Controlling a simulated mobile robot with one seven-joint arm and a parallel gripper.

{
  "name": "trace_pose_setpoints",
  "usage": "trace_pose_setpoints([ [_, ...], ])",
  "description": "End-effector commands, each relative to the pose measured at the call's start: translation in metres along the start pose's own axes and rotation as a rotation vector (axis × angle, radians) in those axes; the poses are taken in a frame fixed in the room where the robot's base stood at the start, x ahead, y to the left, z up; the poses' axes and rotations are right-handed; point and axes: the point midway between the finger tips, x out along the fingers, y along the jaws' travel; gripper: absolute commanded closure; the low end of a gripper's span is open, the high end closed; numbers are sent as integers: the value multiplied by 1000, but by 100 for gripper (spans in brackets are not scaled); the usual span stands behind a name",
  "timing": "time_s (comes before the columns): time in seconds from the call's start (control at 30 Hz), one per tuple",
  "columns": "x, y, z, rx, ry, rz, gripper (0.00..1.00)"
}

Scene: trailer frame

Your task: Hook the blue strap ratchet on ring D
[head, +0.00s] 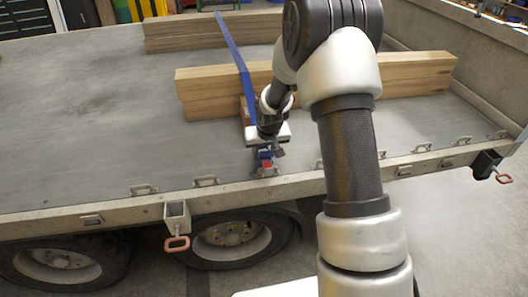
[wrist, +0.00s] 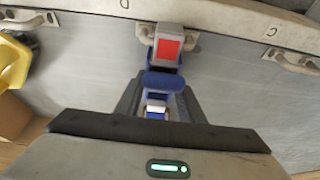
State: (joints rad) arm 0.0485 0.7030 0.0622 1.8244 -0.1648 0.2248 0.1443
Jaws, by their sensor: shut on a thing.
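The blue strap (head: 234,52) runs over the lumber down to the ratchet. The blue strap ratchet, with a blue handle (wrist: 178,84) and a grey end with a red square (wrist: 168,48), is between the fingers of my gripper (wrist: 160,104), which is shut on it. The ratchet's grey end overlaps ring D (wrist: 146,34), a metal loop beside the letter D on the rail. Whether the hook is through the ring or only in front of it, I cannot tell.
Ring C (wrist: 292,63) is to the right in the wrist view. More rings (head: 144,189) line the near rail (head: 120,211). Lumber stacks (head: 400,72) lie across the bed. A yellow object (wrist: 14,62) shows at the wrist view's left. The left bed floor (head: 90,120) is clear.

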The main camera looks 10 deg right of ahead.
Motion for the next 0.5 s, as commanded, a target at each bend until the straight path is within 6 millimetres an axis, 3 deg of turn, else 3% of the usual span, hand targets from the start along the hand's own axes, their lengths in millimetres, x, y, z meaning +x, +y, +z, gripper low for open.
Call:
trace_pose_setpoints([
  [0.13, -1, 0, -1, 0, 2, 0, 97],
  [0.17, -1, 0, -1, 0, 2, 0, 60],
  [0.27, -1, 0, -1, 0, 1, 0, 43],
  [0.5, 0, 0, 1, 0, -2, 0, 43],
])
